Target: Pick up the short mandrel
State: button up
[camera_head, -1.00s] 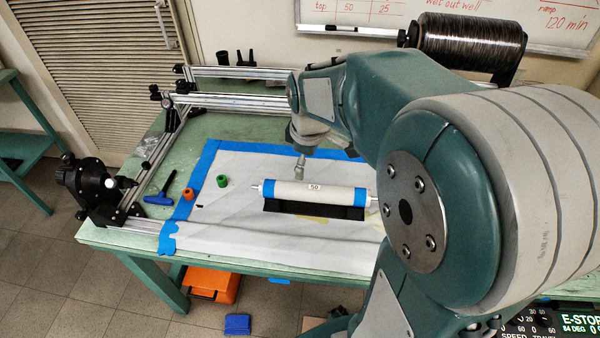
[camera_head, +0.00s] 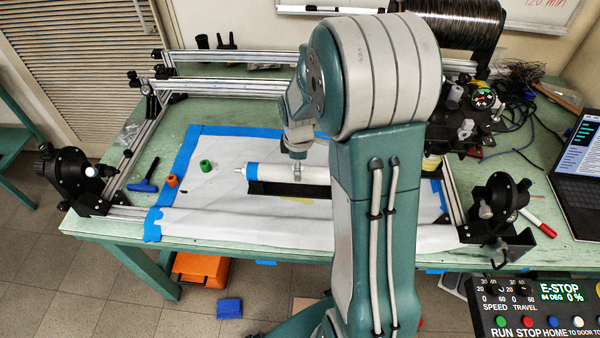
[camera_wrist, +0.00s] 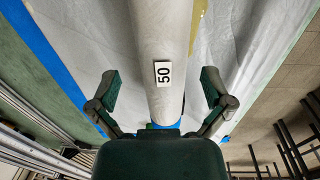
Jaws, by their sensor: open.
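The short mandrel is a white cylinder (camera_head: 270,172) with blue tape near its end and a metal tip at the left. It lies level on a dark support (camera_head: 262,188) on the white sheet; my arm hides its right part. In the wrist view the mandrel (camera_wrist: 162,35) runs up the picture and carries a "50" label. My gripper (camera_head: 298,166) is at the mandrel's middle in the head view. In the wrist view my open gripper (camera_wrist: 160,82) has one finger on each side of the mandrel, with gaps showing. Whether the fingertips reach below its top I cannot tell.
Orange (camera_head: 172,181) and green (camera_head: 206,166) rolls and a blue-handled tool (camera_head: 144,184) lie left of the mandrel. Metal rails (camera_head: 225,88) run behind. Black end units (camera_head: 72,175) stand at the table's front corners. The white sheet (camera_head: 215,215) in front is clear.

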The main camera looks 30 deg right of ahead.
aim_at(294, 170)
jog(key=f, duration=0.1)
jog(key=a+f, duration=0.1)
jog(key=shift+w+a+f, duration=0.1)
jog(key=shift+a+f, duration=0.05)
jog(key=shift+f, duration=0.2)
jog(key=shift+d, duration=0.65)
jog(key=c, duration=1.2)
jog(key=shift+a+r, duration=0.1)
jog(key=shift+a, duration=0.3)
jog(key=shift+c, duration=0.2)
